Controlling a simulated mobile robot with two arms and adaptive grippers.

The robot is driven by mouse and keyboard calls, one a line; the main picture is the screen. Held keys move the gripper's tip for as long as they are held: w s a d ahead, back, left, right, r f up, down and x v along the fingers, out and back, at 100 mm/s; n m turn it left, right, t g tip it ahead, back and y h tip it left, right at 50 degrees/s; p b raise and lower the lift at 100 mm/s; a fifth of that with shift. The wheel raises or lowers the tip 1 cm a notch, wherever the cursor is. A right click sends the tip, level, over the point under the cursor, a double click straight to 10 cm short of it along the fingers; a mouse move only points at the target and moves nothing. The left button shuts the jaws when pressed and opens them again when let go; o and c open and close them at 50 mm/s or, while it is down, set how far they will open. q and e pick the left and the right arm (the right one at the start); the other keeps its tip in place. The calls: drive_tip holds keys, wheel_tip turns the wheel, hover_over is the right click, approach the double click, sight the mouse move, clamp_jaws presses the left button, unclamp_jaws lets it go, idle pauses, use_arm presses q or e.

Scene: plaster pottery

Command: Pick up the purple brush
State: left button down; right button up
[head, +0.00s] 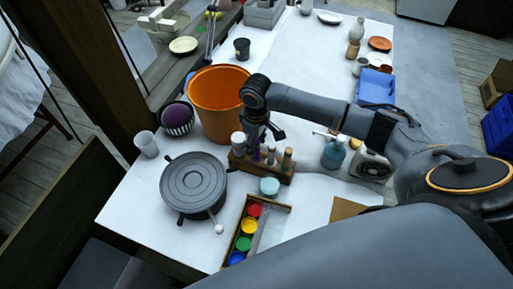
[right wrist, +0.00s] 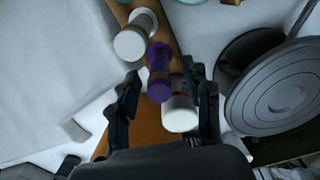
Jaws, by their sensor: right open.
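The purple brush (head: 257,153) stands in a wooden rack (head: 264,171) on the white table, beside several white and brown-handled tools. My right gripper (head: 265,134) is open just above the rack and partly hides the tools. In the right wrist view the purple brush (right wrist: 159,72) points up at the camera, between and slightly beyond the two spread fingers (right wrist: 166,90). The fingers look apart from it. A white-topped tool (right wrist: 133,40) stands on one side of it and a white cylinder (right wrist: 180,112) on the other. My left gripper is not in view.
An orange bucket (head: 217,110) stands close behind the rack. A grey turntable (head: 194,184) is to the left, a teal bottle (head: 334,153) to the right. A teal jar (head: 269,187) and a paint box (head: 268,238) are in front.

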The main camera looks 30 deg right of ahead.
drive_tip(key=shift+w+f, duration=0.1)
drive_tip(key=shift+f, duration=0.7)
clamp_jaws()
drive_tip(key=shift+r, duration=0.1)
wheel_tip(320, 180, up, 10)
drive_tip(key=shift+f+b, duration=0.1)
drive_tip(key=shift+b, duration=0.7)
